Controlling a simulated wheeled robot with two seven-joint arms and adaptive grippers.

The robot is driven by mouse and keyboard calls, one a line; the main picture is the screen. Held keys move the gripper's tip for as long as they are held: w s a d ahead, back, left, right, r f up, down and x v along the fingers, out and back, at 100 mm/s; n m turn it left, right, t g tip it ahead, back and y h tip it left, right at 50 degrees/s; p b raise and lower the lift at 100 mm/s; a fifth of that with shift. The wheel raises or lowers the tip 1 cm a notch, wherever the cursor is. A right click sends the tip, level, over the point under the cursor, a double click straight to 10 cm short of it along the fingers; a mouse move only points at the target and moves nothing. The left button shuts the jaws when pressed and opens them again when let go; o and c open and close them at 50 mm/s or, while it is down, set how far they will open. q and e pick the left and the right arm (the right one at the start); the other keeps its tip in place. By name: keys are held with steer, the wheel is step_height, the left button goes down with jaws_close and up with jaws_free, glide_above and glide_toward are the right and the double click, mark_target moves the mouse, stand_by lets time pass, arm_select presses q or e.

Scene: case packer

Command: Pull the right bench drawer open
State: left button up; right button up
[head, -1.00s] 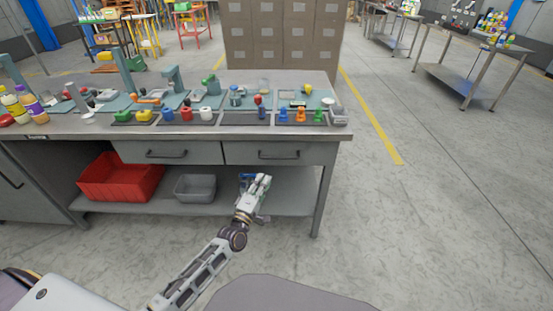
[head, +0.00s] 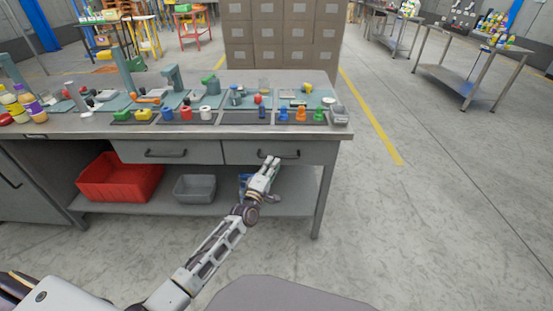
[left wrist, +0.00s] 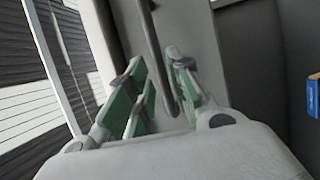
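The right bench drawer (head: 240,150) is shut, its grey front flush under the bench top. Its dark bar handle (head: 291,156) is partly covered by my left gripper (head: 271,162). In the left wrist view the handle (left wrist: 157,50) runs down between the spread green-padded fingers of my left gripper (left wrist: 160,90). The fingers are open, with a gap on both sides of the bar. The drawer front (left wrist: 190,25) lies just beyond the fingertips. My right gripper is not in view.
The left drawer (head: 135,150) is shut beside it. On the lower shelf stand a red bin (head: 120,182), a grey bin (head: 194,188) and a blue item (head: 243,181) partly behind my arm. Several coloured parts sit on the bench top (head: 90,130). Floor to the right is clear.

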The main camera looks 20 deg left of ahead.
mark_target(277, 157)
arm_select(q)
steer(key=shift+b+x, duration=0.35)
steer(key=shift+x, duration=1.8)
steer(key=shift+w, duration=0.1)
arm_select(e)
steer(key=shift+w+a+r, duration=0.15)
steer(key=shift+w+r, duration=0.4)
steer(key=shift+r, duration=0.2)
arm_select(q)
jaws_close()
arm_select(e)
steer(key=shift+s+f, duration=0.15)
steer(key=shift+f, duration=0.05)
